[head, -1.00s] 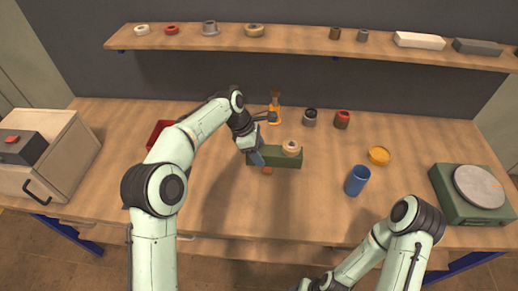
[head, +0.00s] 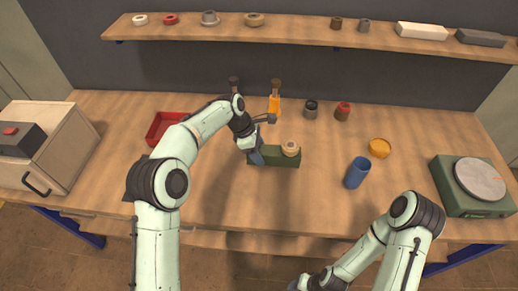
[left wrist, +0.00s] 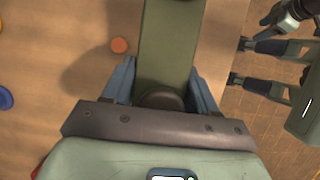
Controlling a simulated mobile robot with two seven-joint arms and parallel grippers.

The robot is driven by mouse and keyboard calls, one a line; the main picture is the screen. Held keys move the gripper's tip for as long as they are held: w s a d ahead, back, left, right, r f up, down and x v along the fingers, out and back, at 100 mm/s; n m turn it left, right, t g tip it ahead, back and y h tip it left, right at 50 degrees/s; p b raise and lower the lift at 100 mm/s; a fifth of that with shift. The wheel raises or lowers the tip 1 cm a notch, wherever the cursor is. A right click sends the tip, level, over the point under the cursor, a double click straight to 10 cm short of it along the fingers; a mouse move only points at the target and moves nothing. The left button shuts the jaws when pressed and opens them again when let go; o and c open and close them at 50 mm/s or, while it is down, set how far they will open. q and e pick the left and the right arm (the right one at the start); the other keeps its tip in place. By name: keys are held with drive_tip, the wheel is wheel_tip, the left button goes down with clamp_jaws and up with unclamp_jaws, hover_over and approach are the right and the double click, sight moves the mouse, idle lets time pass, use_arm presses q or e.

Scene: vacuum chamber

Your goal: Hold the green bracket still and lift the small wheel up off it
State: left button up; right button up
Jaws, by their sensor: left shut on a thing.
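The green bracket (head: 283,161) lies on the bench near the middle, a long low block. My left gripper (head: 256,157) is at the bracket's left end. In the left wrist view its two blue-grey fingers stand on either side of the bracket (left wrist: 170,40), shut on it. My right gripper (head: 300,284) is low at the bottom edge of the head view, partly cut off, away from bracket and wheel; its fingers are unclear.
A red tray (head: 160,126) stands behind my left arm.

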use_arm(q)
drive_tip(key=shift+f+b, duration=0.55)
drive_tip(key=shift+f, duration=5.5)
use_arm(e)
drive_tip(key=shift+s+f, duration=0.9)
use_arm(q)
drive_tip(key=shift+d+f, duration=0.1)
drive_tip(key=shift+f, duration=0.3)
use_arm(e)
drive_tip(key=shift+w+r, duration=0.1)
use_arm(q)
drive_tip(key=o, duration=1.5)
drive_tip(key=shift+c, duration=0.2)
drive_tip(key=shift+f, duration=0.1)
drive_tip(key=c, duration=1.1)
drive_tip(key=shift+s, duration=0.1)
